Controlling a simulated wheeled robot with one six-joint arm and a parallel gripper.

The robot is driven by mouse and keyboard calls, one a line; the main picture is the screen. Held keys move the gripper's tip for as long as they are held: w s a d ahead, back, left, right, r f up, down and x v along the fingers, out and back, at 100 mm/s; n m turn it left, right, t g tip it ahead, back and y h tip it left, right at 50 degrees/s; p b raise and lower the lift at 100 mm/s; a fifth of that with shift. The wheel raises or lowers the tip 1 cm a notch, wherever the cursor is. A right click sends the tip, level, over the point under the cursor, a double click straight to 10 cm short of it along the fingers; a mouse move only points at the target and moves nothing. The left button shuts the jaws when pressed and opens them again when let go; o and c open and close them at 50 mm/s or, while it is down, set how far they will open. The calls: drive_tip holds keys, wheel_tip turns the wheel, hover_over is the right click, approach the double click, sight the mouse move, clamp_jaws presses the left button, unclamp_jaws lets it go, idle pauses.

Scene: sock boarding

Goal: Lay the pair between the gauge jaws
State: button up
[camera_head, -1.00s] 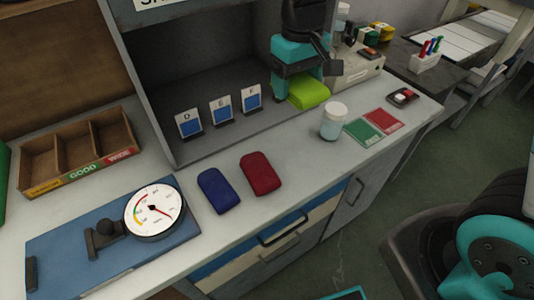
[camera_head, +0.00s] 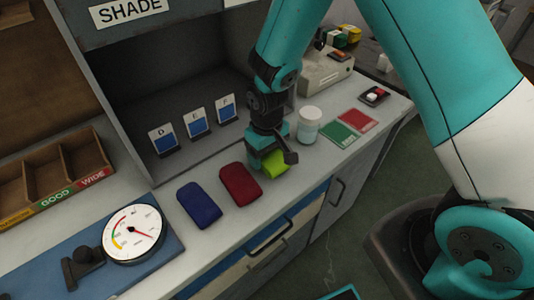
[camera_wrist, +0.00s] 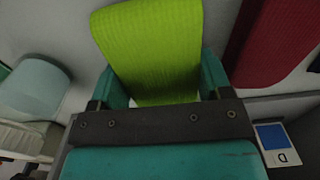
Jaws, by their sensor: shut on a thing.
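My gripper (camera_head: 266,152) is shut on a lime-green folded sock pair (camera_head: 272,163), low over the counter just right of the red pair. I cannot tell whether the green pair touches the counter. In the wrist view, the green pair (camera_wrist: 150,45) lies between the two teal fingers of my gripper (camera_wrist: 163,85) and sticks out past them. The gauge is on a blue base (camera_head: 170,238) at the lower left, with a white round dial (camera_head: 133,235) and a black jaw (camera_head: 80,268). The gauge's far left end is cut off by the frame.
A blue pair (camera_head: 199,203) and a red pair (camera_head: 240,184) lie between my gripper and the gauge. Cards D, E and F (camera_head: 196,123) stand in the shade booth. A lidded jar (camera_head: 309,125) stands to the right. A wooden sorting tray (camera_head: 55,175) is at left.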

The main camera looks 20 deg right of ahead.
drive_tip(key=shift+f, duration=0.3)
drive_tip(key=shift+f, duration=0.15)
drive_tip(key=o, duration=0.9)
